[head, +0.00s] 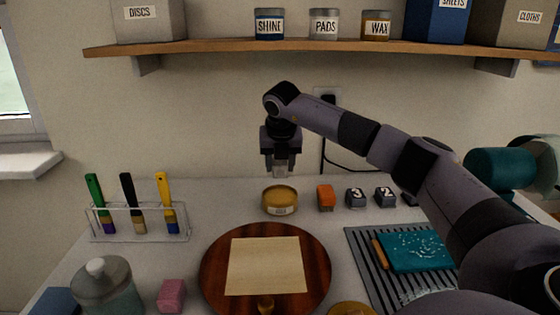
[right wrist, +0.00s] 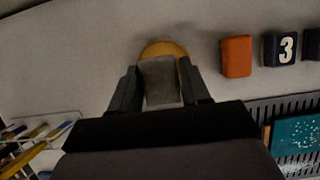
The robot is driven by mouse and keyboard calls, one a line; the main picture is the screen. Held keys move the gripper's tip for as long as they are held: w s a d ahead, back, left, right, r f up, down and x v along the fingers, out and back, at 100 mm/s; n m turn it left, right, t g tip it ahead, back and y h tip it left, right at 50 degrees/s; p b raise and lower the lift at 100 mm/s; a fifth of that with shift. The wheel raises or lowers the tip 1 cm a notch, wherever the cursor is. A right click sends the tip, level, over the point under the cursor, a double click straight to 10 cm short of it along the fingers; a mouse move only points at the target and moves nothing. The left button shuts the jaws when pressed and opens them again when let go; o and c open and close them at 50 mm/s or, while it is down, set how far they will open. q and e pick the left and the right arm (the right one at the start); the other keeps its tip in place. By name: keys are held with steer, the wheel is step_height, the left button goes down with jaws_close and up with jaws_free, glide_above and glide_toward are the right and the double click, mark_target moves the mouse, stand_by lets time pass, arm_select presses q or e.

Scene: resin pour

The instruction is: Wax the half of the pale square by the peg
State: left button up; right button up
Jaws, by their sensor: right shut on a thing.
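The pale square (head: 262,266) lies on a round dark wooden board (head: 213,270). A small wooden peg (head: 266,305) stands at the board's near edge, beside the square's near side. A round tin with amber contents (head: 280,199) sits behind the board; its label is too small to read. My right gripper (head: 281,168) is shut on a grey pad (right wrist: 160,82) and holds it above the tin. In the right wrist view the pad covers part of the amber tin (right wrist: 163,48); whether they touch is unclear. My left gripper is out of view.
Right of the tin are an orange block (head: 325,197) and dark numbered blocks (head: 356,198). A ridged grey mat (head: 365,248) holds a teal speckled slab (head: 415,251). A brush rack (head: 140,225), glass jar (head: 103,287) and pink block (head: 172,293) stand left. A shelf (head: 220,48) overhangs the back.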

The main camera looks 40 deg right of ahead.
steer(key=b, duration=0.4)
glide_above(280, 194)
steer(key=s+a, duration=0.1)
steer(key=shift+f, duration=2.7)
steer(key=shift+f+b, duration=0.25)
steer(key=shift+b, duration=0.15)
steer(key=shift+f, duration=0.1)
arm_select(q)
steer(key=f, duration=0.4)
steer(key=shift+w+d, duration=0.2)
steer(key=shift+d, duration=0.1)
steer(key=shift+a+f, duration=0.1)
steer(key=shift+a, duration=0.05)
arm_select(e)
steer(key=shift+f, duration=0.1)
arm_select(q)
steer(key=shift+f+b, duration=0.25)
steer(key=shift+b, duration=0.1)
arm_select(e)
steer(key=shift+f, duration=0.45)
step_height(280, 194, up, 7)
steer(key=p, duration=0.6)
steer(key=shift+r, duration=0.1)
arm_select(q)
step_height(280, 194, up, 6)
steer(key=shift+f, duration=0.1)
